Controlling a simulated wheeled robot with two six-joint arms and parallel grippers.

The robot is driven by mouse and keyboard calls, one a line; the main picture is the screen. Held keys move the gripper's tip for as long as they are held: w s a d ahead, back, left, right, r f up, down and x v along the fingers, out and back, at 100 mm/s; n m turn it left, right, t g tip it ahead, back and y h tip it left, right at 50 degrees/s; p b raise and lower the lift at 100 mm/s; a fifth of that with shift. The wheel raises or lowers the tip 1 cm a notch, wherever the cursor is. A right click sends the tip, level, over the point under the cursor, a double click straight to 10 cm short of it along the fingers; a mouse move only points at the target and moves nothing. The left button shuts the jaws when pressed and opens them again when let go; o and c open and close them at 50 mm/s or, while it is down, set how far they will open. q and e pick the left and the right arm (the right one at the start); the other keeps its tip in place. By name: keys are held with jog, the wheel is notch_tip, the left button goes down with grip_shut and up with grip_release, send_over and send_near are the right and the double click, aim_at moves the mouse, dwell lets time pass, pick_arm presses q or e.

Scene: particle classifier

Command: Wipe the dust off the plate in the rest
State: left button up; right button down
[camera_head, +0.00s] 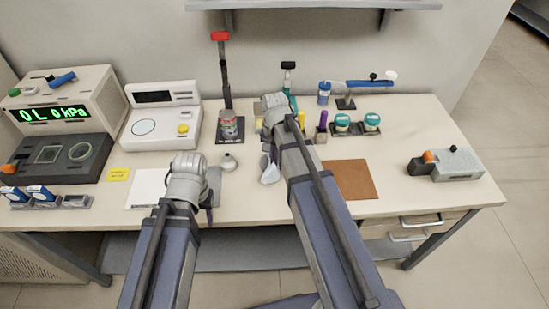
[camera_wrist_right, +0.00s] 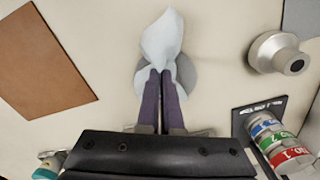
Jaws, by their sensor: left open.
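My right gripper (camera_wrist_right: 161,74) is shut on a crumpled white cloth (camera_wrist_right: 161,40). The cloth is over a flat grey disc (camera_wrist_right: 187,74) on the table and hides part of it; I cannot tell whether they touch. My left gripper (camera_head: 209,199) is open and empty over a grey pad (camera_head: 214,178) next to a white sheet (camera_head: 147,188). I cannot clearly identify a plate in a rest; the dark block (camera_head: 50,158) at left has a square and a round window.
A metal knob-shaped weight (camera_head: 228,162) stands between the grippers. A brown mat (camera_head: 350,179) lies right of my right arm. Teal-capped jars (camera_head: 342,122) stand behind.

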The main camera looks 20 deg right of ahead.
grip_release()
dwell(0.7)
jog(key=shift+f, duration=0.2)
